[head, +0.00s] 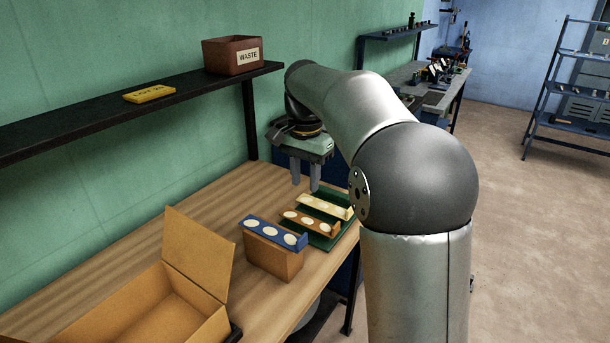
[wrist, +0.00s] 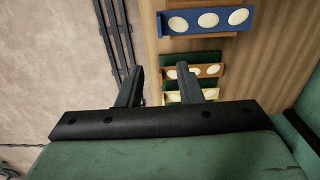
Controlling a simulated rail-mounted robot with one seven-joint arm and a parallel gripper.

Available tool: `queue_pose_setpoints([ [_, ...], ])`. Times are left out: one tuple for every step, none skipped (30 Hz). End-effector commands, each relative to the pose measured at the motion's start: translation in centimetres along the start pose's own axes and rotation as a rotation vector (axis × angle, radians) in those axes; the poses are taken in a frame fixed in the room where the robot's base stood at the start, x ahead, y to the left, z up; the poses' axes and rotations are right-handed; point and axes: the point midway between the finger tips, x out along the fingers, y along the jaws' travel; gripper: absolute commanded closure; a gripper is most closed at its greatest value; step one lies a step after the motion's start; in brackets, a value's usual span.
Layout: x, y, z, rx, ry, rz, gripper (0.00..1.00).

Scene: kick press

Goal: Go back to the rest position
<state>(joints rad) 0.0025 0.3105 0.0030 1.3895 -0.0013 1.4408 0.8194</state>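My gripper (head: 304,176) is at the end of my arm, above the far end of the wooden workbench. Its two fingers point down and are apart, with nothing between them. In the wrist view my gripper (wrist: 160,88) also shows its fingers spread and empty. Beneath and near it are a cream strip (head: 325,206) and an orange-brown strip (head: 309,222) with pale round discs, on a dark green tray (head: 337,238). A blue strip (head: 273,233) with white discs lies on top of a small cardboard box (head: 271,259).
An open cardboard carton (head: 155,305) stands at the near left of the workbench (head: 205,205). A dark wall shelf (head: 100,108) above holds a brown WASTE bin (head: 233,56) and a yellow labelled block (head: 149,94). Open floor lies right; a metal rack (head: 565,125) stands far right.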

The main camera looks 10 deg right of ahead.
Motion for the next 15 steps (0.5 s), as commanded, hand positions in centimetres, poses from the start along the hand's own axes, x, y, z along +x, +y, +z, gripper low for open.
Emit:
queue_pose_setpoints([
  [-0.3, 0.0, 0.0, 0.0, 0.0, -0.001, 0.67],
  [-0.4, 0.0, 0.0, 0.0, 0.0, 0.0, 0.67],
  [-0.4, 0.0, 0.0, 0.0, -0.001, 0.0, 0.67],
  [-0.5, 0.0, 0.0, 0.0, -0.001, 0.001, 0.67],
  [-0.5, 0.0, 0.0, 0.0, -0.001, 0.001, 0.67],
  [-0.5, 0.0, 0.0, 0.0, -0.001, 0.001, 0.67],
  [-0.5, 0.0, 0.0, 0.0, -0.001, 0.001, 0.67],
  [-0.5, 0.0, 0.0, 0.0, -0.001, 0.001, 0.67],
  [-0.5, 0.0, 0.0, 0.0, -0.001, 0.0, 0.67],
  [-0.5, 0.0, 0.0, 0.0, -0.001, 0.0, 0.67],
  [-0.5, 0.0, 0.0, 0.0, -0.001, 0.0, 0.67],
  [-0.5, 0.1, 0.1, -0.004, 0.0, 0.0, 0.67],
  [-0.4, 0.2, 0.3, -0.01, 0.0, -0.001, 0.67],
  [-0.4, 0.5, 0.5, -0.02, 0.001, -0.001, 0.67],
  [-0.2, 1.0, 1.0, -0.041, 0.001, -0.002, 0.67],
])
